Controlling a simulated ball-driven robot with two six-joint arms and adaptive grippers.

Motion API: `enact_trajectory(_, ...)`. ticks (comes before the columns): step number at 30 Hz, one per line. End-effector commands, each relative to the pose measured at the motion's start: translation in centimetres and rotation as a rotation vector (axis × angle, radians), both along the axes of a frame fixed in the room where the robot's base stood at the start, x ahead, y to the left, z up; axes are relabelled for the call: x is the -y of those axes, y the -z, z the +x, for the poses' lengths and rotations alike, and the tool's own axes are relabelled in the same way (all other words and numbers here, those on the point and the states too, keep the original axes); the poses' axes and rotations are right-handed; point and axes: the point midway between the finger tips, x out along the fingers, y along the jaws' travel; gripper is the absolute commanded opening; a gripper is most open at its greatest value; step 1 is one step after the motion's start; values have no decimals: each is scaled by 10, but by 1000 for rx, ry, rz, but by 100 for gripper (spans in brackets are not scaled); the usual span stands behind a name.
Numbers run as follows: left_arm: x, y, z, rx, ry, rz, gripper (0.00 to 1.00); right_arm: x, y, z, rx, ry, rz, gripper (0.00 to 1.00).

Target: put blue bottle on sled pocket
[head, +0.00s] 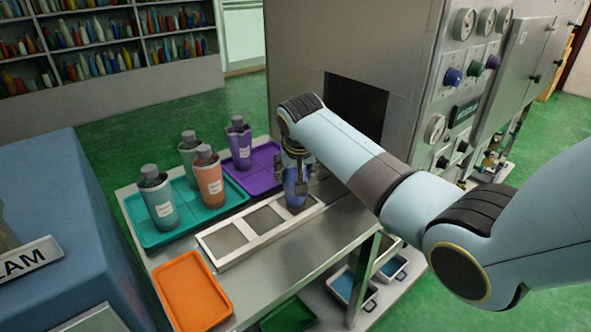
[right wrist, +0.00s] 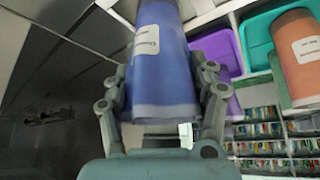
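The blue bottle (head: 296,192) is upright at the far right end of the sled (head: 212,255), a pale metal frame with several grey square pockets. Its base overlaps the far right pocket; I cannot tell whether it touches or hovers just above. My right gripper (head: 297,176) comes from above and is shut on the bottle. In the right wrist view the blue bottle (right wrist: 162,65), with a white label, sits between both fingers of the gripper (right wrist: 162,92). The near and middle pockets are empty. My left gripper is not in view.
Teal (head: 150,238) and purple (head: 262,157) trays behind the sled hold teal, green, orange and purple bottles. An empty orange tray (head: 192,292) lies in front. A steel machine (head: 300,50) with a dark opening stands behind right. Bare table lies right of the sled.

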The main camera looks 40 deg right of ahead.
Motion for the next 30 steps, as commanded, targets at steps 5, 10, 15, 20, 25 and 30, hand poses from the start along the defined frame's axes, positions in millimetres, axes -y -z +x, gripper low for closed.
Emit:
enact_trajectory(5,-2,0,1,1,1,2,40,0,0,0,0,0,0,71)
enact_trajectory(10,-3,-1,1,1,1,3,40,0,-1,0,0,0,0,71)
enact_trajectory(15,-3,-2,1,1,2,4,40,-3,-15,-6,1,0,0,71)
enact_trajectory(20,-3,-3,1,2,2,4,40,-12,-44,-20,3,-1,0,71)
enact_trajectory(25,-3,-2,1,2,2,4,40,-21,-77,-36,3,0,-1,71)
enact_trajectory(30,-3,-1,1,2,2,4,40,-27,-99,-47,2,1,-1,71)
